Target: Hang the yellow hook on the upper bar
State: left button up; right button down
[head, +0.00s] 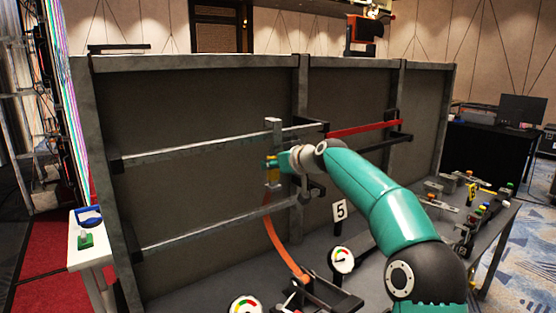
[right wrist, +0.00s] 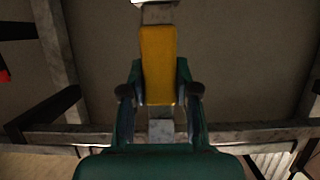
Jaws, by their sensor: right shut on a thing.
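The yellow hook (head: 272,177) is held upright in front of the dark panel in the head view. Its grey upper end (head: 273,124) overlaps the upper bar (head: 190,149); I cannot tell whether they touch. My right gripper (head: 271,164) is shut on the hook. In the right wrist view, the hook's yellow body (right wrist: 158,65) sits between the fingers of my right gripper (right wrist: 159,95), with grey parts beyond both ends. The lower bar (head: 205,229) runs below. My left gripper is not in view.
A red bar (head: 365,129) on dark brackets is right of the upper bar. Below are an orange curved strip (head: 283,250), a round gauge (head: 342,260) and a "5" sign (head: 340,210). Several small parts crowd the bench at right.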

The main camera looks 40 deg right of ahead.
jog(key=shift+w+d+r+p, duration=0.1)
jog(key=shift+w+r+p, duration=0.1)
jog(key=shift+w+p, duration=0.45)
notch_tip(320, 180, down, 3)
jog(key=b, duration=0.3)
jog(key=c, duration=0.8)
grip_release()
jog(key=v, duration=1.1)
jog(key=shift+s+r, duration=0.1)
jog(key=shift+s, duration=0.3)
